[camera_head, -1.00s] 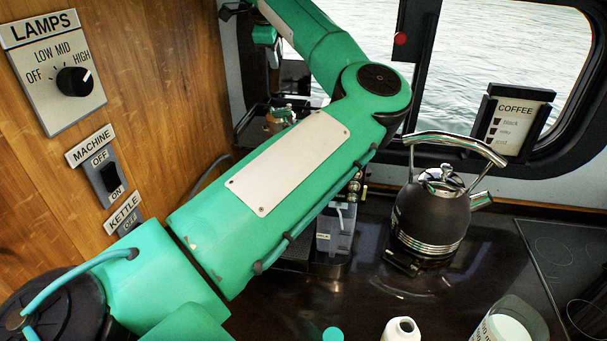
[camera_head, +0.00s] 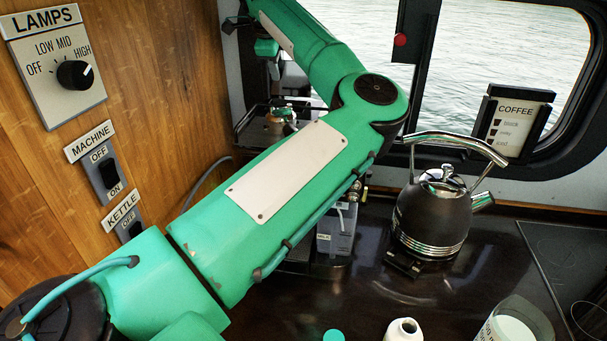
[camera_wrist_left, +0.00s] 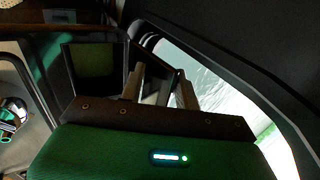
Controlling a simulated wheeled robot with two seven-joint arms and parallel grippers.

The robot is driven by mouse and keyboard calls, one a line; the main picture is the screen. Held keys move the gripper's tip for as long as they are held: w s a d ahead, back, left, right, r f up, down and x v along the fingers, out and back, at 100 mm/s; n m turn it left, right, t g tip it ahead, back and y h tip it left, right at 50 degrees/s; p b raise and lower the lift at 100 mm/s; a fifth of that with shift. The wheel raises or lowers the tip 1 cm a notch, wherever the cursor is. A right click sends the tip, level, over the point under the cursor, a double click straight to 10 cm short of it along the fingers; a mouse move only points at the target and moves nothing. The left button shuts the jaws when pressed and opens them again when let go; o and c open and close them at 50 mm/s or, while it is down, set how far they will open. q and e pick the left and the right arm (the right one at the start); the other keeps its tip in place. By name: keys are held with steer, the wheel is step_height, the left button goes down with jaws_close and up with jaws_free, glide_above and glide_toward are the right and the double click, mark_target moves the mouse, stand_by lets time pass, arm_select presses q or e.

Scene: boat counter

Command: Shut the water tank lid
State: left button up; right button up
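In the left wrist view my left gripper (camera_wrist_left: 159,70) has its two fingers apart, with no object clearly held. A dark flat panel (camera_wrist_left: 156,88), which looks like the raised water tank lid, shows behind and between the fingers; I cannot tell whether they touch it. A dark-rimmed square (camera_wrist_left: 95,65) with a dim greenish inside, perhaps the tank, lies left of the fingers. In the head view my left arm reaches over the coffee machine (camera_head: 272,128) to the back corner by the window. The fingers, tank and lid cannot be made out there. My right gripper is out of view.
A black kettle (camera_head: 432,220) stands right of the machine. A clear container (camera_head: 336,232) sits at the machine's front. A white bottle (camera_head: 403,330) and a jug (camera_head: 515,322) stand at the front. The wooden wall with switches (camera_head: 108,172) bounds the left; the window (camera_head: 490,50) the back.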

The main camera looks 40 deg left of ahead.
arm_select(q)
steer(key=shift+s+d+f+b, duration=0.15)
steer(key=shift+s+f+b, duration=0.05)
steer(key=shift+f+b, duration=0.3)
steer(key=shift+s+d+f+b, duration=0.1)
steer(key=shift+s+d+b, duration=0.2)
steer(key=shift+s+b, duration=0.35)
steer(key=shift+s+d+f+b, duration=0.1)
steer(key=shift+s+d+b, duration=0.25)
steer(key=shift+s+b, duration=0.25)
steer(key=shift+s+d+b, duration=0.3)
steer(key=shift+s+b, duration=0.2)
steer(key=shift+s, duration=0.2)
steer(key=shift+r+p, duration=0.55)
steer(key=shift+r, duration=0.4)
step_height(320, 180, up, 4)
steer(key=shift+r+p, duration=0.1)
steer(key=shift+p, duration=1.15)
